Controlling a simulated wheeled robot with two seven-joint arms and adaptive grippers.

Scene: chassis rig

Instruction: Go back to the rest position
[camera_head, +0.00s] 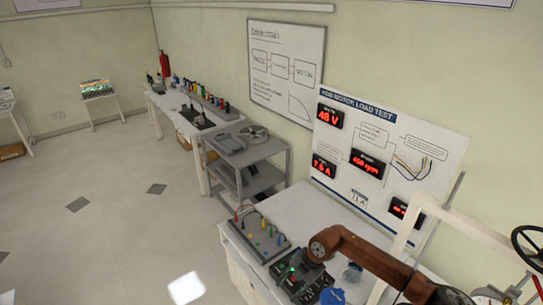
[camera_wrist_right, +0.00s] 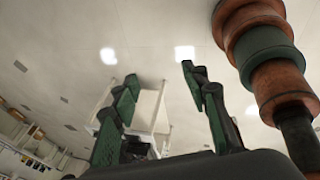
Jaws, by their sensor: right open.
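My right arm, rust-brown, reaches in from the lower right in the head view and bends down over the near bench. My right gripper (camera_head: 300,281), dark with green parts, is at its end, over or beside the bench's front part; whether it touches anything there I cannot tell. In the right wrist view my right gripper (camera_wrist_right: 158,85) has its two green and black fingers spread apart, with nothing held between them. A white table-like frame shows beyond the fingers. My left gripper is in neither view.
The white bench (camera_head: 300,212) holds a grey panel with coloured knobs (camera_head: 262,238) and a blue round part (camera_head: 332,296). A motor load test board (camera_head: 385,160) stands behind. A grey cart (camera_head: 250,158) is farther back. Open tiled floor (camera_head: 120,220) lies left.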

